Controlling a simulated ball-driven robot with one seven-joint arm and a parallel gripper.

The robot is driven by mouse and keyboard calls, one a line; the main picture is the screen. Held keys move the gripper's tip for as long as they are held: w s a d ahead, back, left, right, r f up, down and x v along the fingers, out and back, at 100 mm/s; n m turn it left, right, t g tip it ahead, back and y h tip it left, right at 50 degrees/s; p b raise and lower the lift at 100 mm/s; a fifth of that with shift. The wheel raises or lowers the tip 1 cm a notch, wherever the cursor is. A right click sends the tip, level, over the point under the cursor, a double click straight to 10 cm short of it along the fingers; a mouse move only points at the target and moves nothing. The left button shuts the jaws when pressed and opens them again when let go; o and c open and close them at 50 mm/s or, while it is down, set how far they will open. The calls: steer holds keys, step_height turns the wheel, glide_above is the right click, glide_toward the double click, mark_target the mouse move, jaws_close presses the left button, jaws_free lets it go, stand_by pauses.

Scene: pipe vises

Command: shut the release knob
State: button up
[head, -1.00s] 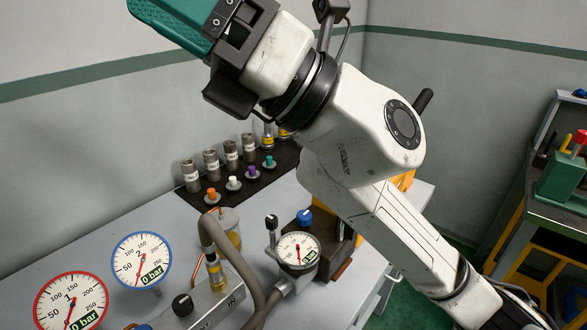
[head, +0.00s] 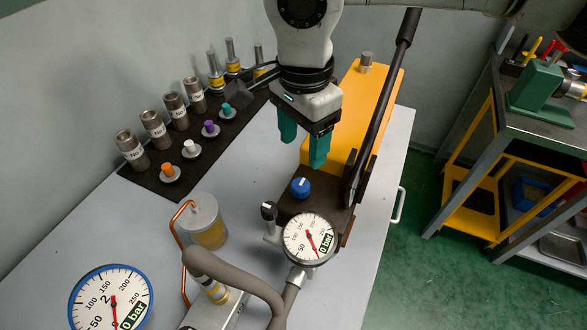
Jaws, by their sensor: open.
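A round blue knob (head: 300,187) with a pale mark on top sits on the dark block (head: 322,213) of the hand pump; it looks like the release knob. A smaller black knob (head: 268,210) stands to its left, beside the gauge. My gripper (head: 304,150) has two teal fingers spread apart and empty. It points down above and behind the blue knob in the head view, clear of it. The knob is fully visible. I cannot tell from its mark whether it is open or shut.
The pump's long black lever (head: 383,100) rises to the right of my gripper, along the yellow tank (head: 345,110). A gauge (head: 310,239) reading 0 bar and a grey hose (head: 235,282) stand in front. Fittings and coloured plugs sit on a black mat (head: 150,183) at left.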

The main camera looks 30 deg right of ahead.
mark_target(300, 185)
step_height(300, 185, down, 10)
steer(key=shift+a+p, duration=0.1)
steer(key=shift+p, duration=0.5)
steer(key=c, duration=1)
